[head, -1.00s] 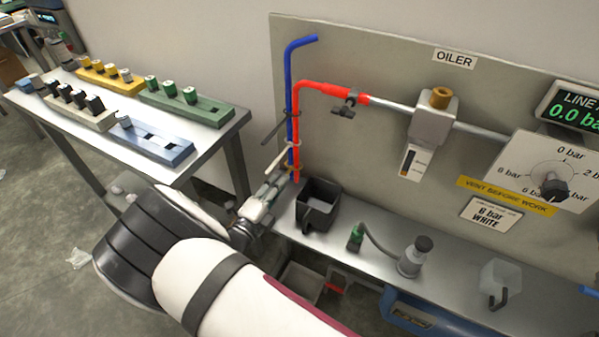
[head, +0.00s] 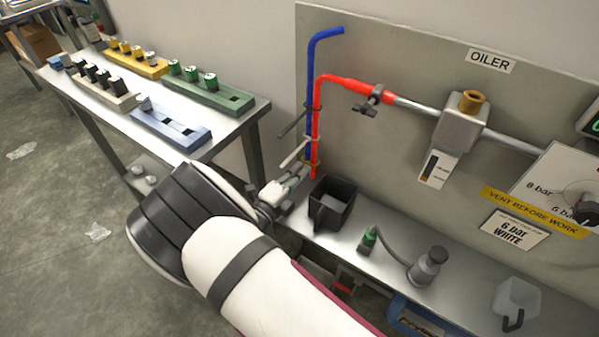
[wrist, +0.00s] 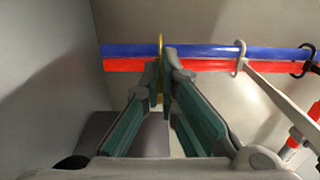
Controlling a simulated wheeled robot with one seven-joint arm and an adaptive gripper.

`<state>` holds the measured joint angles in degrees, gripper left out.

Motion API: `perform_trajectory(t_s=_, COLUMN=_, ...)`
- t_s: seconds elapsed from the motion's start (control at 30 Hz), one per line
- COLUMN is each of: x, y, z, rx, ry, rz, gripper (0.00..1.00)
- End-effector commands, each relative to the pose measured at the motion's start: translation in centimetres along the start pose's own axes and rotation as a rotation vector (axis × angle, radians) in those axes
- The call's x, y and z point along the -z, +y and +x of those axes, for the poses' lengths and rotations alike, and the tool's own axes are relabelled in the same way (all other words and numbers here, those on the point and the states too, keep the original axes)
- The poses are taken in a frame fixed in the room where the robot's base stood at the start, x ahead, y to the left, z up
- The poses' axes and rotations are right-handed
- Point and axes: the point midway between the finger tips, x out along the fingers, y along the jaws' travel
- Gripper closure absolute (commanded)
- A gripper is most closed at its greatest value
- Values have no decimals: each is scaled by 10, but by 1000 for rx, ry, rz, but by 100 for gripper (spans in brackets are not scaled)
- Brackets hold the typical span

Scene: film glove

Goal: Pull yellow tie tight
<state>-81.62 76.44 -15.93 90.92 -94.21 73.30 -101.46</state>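The yellow tie (wrist: 160,42) loops around the blue hose (wrist: 205,52) and the red hose (wrist: 125,65), which lie side by side. In the head view the yellow tie (head: 311,164) is a small band low on the upright hoses. Its tail appears to run down between the fingers of my gripper (wrist: 162,72). The fingers are partly open, with a narrow gap between the tips, close to the hoses. Whether either finger touches the tail cannot be told. In the head view my gripper (head: 303,176) is partly hidden by its own body.
A white tie (wrist: 240,57) and a black tie (wrist: 309,58) sit further along the hoses, their tails sticking out. A black bin (head: 332,203) stands on the shelf beside my gripper. A side table (head: 245,95) with coloured racks stands left. The oiler panel (head: 400,45) rises behind.

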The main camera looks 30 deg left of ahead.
Motion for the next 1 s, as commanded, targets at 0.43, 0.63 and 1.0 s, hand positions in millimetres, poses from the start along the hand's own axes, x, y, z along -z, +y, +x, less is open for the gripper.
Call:
perform_trajectory(t_s=0.43, x=-1, y=1, z=-55, rx=-2, ry=-3, rz=-1, gripper=100)
perform_trajectory(t_s=0.63, x=-1, y=1, z=-55, rx=-2, ry=-3, rz=-1, gripper=100)
perform_trajectory(t_s=1.0, x=0, y=1, z=-54, rx=-1, ry=-1, rz=-1, gripper=77)
